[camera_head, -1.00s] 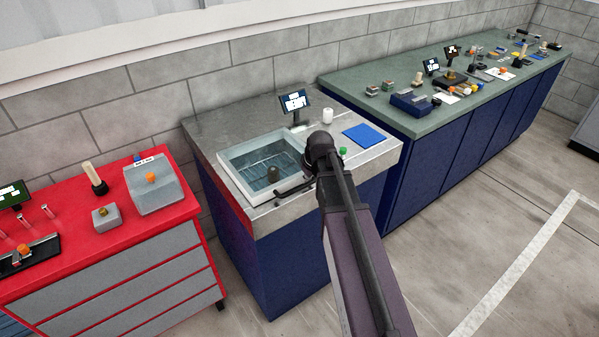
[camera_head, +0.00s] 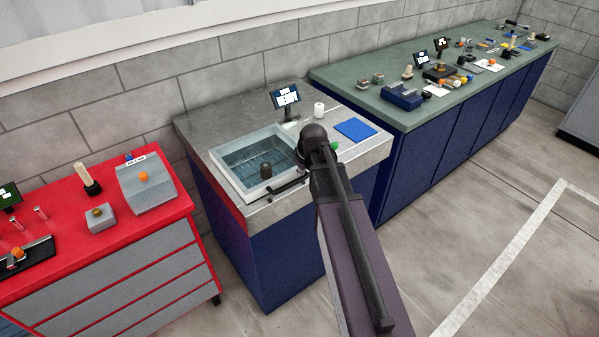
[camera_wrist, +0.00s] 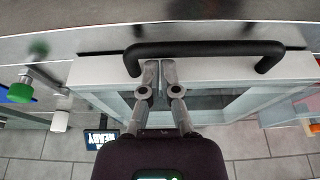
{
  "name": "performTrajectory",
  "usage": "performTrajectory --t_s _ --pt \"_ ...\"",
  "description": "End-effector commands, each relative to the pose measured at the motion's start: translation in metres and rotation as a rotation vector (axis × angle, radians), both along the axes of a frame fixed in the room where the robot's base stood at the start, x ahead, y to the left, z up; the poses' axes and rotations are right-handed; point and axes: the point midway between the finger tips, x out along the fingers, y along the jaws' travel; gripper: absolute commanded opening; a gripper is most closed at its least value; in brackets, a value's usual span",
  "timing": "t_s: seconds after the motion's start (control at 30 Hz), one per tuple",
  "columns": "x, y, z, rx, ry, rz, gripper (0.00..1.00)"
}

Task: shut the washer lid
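The washer (camera_head: 226,172) is a pale-framed basin set in the grey metal top of a blue cabinet. Its inside shows through clear panes, with a dark knob-like piece at the front. The lid's black bar handle (camera_head: 287,189) lies along the front edge. In the wrist view the handle (camera_wrist: 205,48) spans the pale lid frame (camera_wrist: 285,72). My gripper (camera_wrist: 159,67) has its two fingers close together, tips at the handle's near edge, not visibly around it. Contact cannot be told. In the head view my arm hides the gripper. Whether the lid sits fully down is unclear.
A small screen (camera_head: 286,96), a white cup (camera_head: 319,109), a blue mat (camera_head: 356,129) and a green button (camera_head: 334,146) are on the washer's counter. A red cabinet (camera_head: 70,228) stands left, a cluttered green-topped bench (camera_head: 400,65) right. The floor in front is clear.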

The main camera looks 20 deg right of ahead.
Motion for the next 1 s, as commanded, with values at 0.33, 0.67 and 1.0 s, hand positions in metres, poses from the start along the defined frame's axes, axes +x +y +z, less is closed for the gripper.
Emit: performTrajectory --t_s 0.33,0.67,1.0 --pt "-0.008 -0.003 0.033 0.001 0.002 -0.001 0.00" --pt "-0.012 -0.005 0.060 0.001 -0.001 0.000 0.00" --pt "-0.014 -0.006 0.077 0.001 -0.002 0.001 0.00"
